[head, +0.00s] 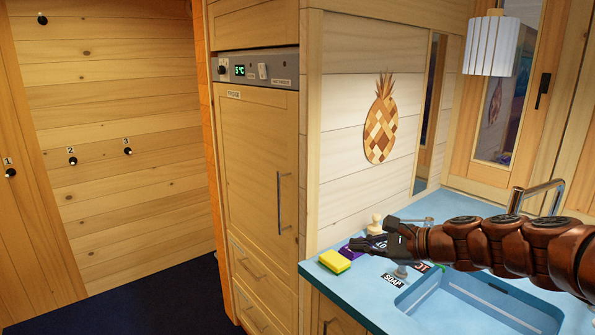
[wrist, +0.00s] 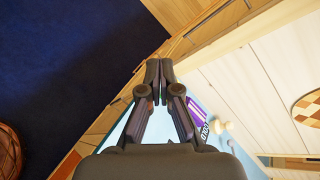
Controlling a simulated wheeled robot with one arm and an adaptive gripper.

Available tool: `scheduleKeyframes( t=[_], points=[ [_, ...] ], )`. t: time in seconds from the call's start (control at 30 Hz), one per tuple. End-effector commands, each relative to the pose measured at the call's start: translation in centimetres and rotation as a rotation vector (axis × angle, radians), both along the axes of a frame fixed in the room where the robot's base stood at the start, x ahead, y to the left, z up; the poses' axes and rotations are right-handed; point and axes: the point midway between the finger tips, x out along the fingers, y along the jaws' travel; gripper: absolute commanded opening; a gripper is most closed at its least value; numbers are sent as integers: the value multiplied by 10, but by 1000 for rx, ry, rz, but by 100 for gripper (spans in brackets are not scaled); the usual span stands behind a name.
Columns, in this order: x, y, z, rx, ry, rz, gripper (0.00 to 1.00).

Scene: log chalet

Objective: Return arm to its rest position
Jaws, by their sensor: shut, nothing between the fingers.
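My gripper (head: 374,234) reaches in from the right side of the head view on my brown, segmented arm. It is above the blue counter (head: 330,272), near its left end. In the wrist view the two dark fingertips of my gripper (wrist: 159,80) are together, with nothing held between them. The arm is stretched out to the left over the sink area and hides part of the counter and tap.
The sink (head: 450,300) lies below my arm, with a tap (head: 536,196) behind it. A yellow sponge (head: 335,261), a purple packet (head: 362,246) and a wooden knob-like object (head: 375,225) are near my gripper. A white lamp (head: 491,46) hangs above. Dark floor lies left.

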Motion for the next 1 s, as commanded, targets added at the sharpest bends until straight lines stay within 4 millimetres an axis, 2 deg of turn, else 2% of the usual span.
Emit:
scheduleKeyframes(
  t=[0.03, 0.13, 0.27, 0.37, 0.47, 0.53, 0.7, 0.83, 1.0],
  points=[
    [-23, 22, -4, -83, -32, 90, 0],
    [-70, 55, -18, -245, -84, 270, 0],
    [-132, 77, -44, -445, -137, 491, 0],
    [-177, 79, -67, -593, -161, 654, 0],
    [-223, 71, -91, -731, -170, 818, 0],
    [-251, 58, -105, -826, -169, 921, 0],
    [-317, 16, -135, -1017, -125, 1159, 0],
    [-354, -16, -147, -1110, -76, 1288, 0],
    [-378, -41, -152, -1165, -34, 1372, 0]
  ],
)
